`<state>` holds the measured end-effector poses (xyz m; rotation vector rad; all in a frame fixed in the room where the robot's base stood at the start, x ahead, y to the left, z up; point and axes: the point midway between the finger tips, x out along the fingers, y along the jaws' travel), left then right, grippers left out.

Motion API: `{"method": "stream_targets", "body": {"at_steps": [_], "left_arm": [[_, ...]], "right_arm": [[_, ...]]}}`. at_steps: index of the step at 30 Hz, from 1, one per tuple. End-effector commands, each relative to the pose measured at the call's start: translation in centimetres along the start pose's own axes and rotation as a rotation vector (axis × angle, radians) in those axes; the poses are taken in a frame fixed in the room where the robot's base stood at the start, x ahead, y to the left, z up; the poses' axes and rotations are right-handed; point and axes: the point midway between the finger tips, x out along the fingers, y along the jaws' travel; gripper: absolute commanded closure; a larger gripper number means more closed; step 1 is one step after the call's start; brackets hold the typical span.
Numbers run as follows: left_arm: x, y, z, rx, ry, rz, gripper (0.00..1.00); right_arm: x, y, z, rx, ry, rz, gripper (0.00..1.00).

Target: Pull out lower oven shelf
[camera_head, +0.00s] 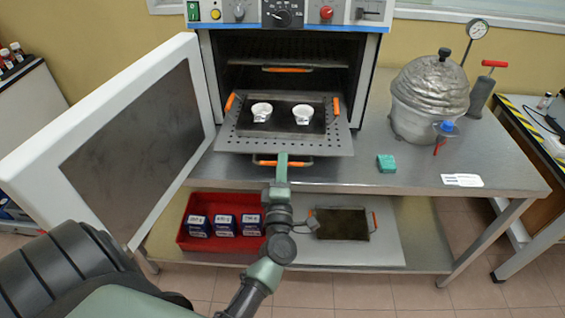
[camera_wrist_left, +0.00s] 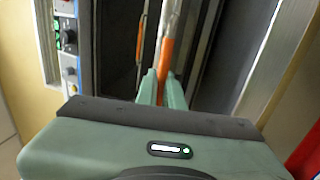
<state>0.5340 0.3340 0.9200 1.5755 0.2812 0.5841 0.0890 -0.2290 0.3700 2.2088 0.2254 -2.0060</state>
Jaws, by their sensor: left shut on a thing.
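The oven stands open. Its lower shelf (camera_head: 225,140) is a perforated grey plate that sticks out of the chamber over the bench. A dark tray (camera_head: 285,128) with orange side handles lies on it and holds two white cups (camera_head: 261,111) (camera_head: 303,114). The shelf's orange front handle (camera_head: 265,161) is at its front edge; it also shows in the left wrist view (camera_wrist_left: 166,52). My left gripper (camera_head: 283,157) is shut on this handle, with its fingers either side of it in the left wrist view (camera_wrist_left: 162,88). My right gripper is out of view.
The oven door (camera_head: 130,140) is swung open to the left. An upper shelf (camera_head: 290,62) is inside the oven. A metal vessel (camera_head: 428,98) and a small teal object (camera_head: 386,163) stand on the bench at right. Below are a red bin (camera_head: 187,240) and another dark tray (camera_head: 341,224).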

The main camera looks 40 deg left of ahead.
Motion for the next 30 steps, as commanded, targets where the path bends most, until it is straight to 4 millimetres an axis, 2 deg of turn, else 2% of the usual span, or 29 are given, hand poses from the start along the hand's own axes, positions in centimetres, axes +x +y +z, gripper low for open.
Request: {"method": "stream_targets", "body": {"at_steps": [2, 3, 14, 17, 24, 30], "left_arm": [[0.0, -0.1, 0.1, 0.0, -0.002, -0.002, 1.0], [0.0, -0.1, 0.1, 0.0, -0.002, -0.002, 0.84], [-0.2, -0.1, 0.0, 0.0, -0.001, -0.001, 0.83], [-1.2, -0.2, 0.0, 0.002, -0.001, -0.003, 0.83], [-5.4, -0.3, 0.0, 0.001, -0.001, -0.005, 0.83], [-7.5, -0.2, 0.0, 0.0, -0.001, -0.003, 0.83]], "right_arm": [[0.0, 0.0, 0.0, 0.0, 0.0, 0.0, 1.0], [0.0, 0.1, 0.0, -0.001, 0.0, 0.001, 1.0], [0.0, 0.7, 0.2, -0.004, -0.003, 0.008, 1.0], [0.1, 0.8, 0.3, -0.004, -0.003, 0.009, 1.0], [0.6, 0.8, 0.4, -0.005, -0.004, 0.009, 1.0], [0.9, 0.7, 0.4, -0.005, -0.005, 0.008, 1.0]]}}
